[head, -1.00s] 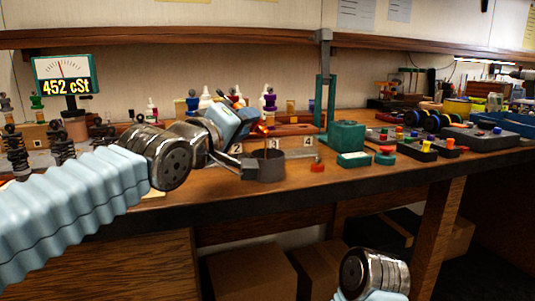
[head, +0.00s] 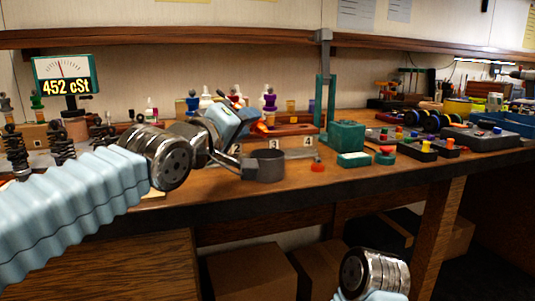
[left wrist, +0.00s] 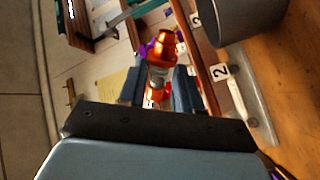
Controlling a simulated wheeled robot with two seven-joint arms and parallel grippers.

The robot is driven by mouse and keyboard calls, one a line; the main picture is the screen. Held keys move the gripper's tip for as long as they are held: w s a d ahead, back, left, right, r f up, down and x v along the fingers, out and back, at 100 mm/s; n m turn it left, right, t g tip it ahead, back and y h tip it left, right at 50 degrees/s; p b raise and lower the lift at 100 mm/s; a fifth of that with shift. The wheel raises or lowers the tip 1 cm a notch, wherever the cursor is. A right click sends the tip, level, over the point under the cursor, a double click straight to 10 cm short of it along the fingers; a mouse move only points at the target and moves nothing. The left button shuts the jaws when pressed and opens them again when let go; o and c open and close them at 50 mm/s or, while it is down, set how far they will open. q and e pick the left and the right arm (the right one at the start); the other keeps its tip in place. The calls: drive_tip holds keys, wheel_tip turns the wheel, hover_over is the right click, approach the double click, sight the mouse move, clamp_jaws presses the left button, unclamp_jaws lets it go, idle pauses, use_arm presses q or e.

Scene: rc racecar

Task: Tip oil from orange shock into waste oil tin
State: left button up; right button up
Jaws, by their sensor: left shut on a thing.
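The orange shock (head: 261,127) is in my left gripper (head: 250,124), tilted, with its orange end pointing right. In the left wrist view the shock (left wrist: 163,50) lies between the two fingers (left wrist: 155,88), which are shut on it. The waste oil tin (head: 268,168) is a grey, open cup on the bench, just below the shock's orange end and apart from it. Part of the tin (left wrist: 245,18) shows at the top right of the left wrist view. No oil stream is visible now. My right gripper is not in view; only part of my right arm shows at the bottom.
A wooden rack with number plates (head: 275,144) stands behind the tin. A green press (head: 345,136) is to its right, with a small red-capped item (head: 317,164) in front. A meter (head: 65,75) reads 452 cSt. Dark spring shocks (head: 62,145) stand at left.

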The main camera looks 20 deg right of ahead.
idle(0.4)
use_arm(q)
drive_tip(key=shift+w+a+r+n+b, duration=0.15)
drive_tip(key=shift+n+b, duration=0.25)
drive_tip(key=shift+n, duration=0.6)
drive_tip(key=shift+a+n+b, duration=0.1)
drive_tip(key=shift+n+b, duration=0.2)
drive_tip(key=shift+n, duration=0.7)
